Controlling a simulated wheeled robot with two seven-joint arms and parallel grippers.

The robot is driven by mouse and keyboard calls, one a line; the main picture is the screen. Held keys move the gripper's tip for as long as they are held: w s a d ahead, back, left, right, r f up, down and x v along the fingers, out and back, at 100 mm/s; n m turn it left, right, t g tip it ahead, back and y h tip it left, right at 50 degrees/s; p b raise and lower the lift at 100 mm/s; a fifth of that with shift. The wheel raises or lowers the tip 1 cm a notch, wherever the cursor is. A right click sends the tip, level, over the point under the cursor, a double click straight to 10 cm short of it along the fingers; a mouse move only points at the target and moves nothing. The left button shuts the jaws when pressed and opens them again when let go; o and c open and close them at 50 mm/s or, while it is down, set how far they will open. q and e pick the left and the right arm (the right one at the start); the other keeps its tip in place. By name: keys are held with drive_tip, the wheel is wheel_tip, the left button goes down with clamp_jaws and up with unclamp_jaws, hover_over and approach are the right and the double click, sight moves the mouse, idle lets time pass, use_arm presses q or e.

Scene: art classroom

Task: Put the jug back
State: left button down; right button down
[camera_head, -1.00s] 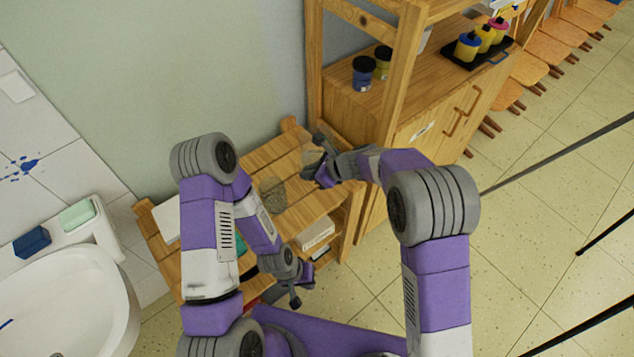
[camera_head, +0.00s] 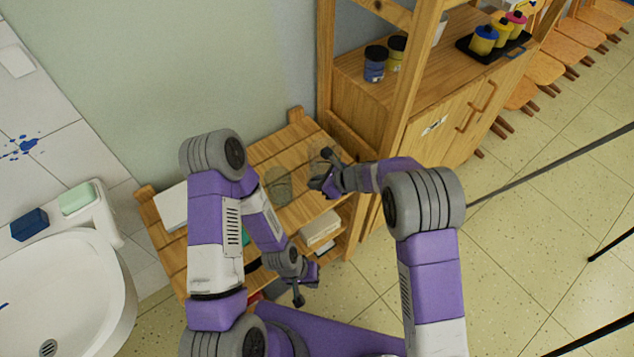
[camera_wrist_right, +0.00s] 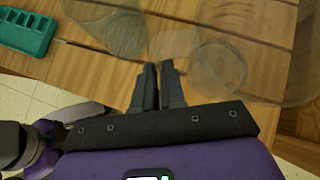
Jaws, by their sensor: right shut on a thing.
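A clear glass jug (camera_head: 322,156) is at the right end of the slatted wooden bench (camera_head: 258,155). In the right wrist view, its see-through body (camera_wrist_right: 222,68) shows just right of my fingertips. My right gripper (camera_head: 324,172) is nearly closed, its fingers (camera_wrist_right: 158,68) pinching a thin part of the jug, seemingly the handle. I cannot tell whether the jug's base touches the slats. My left gripper (camera_head: 304,282) hangs low before the bench, clear of the jug; its jaw opening is unclear.
A second glass vessel (camera_head: 278,185) stands on the bench left of the jug; it also shows in the wrist view (camera_wrist_right: 108,25). A teal slotted holder (camera_wrist_right: 25,32) lies farther left. The wooden shelf unit (camera_head: 345,95) rises close on the right. A white sink (camera_head: 65,285) is left.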

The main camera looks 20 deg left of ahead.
drive_tip(key=shift+f+b, duration=0.2)
drive_tip(key=shift+b, duration=0.1)
drive_tip(key=c, duration=1.2)
unclamp_jaws()
drive_tip(key=shift+r, duration=0.15)
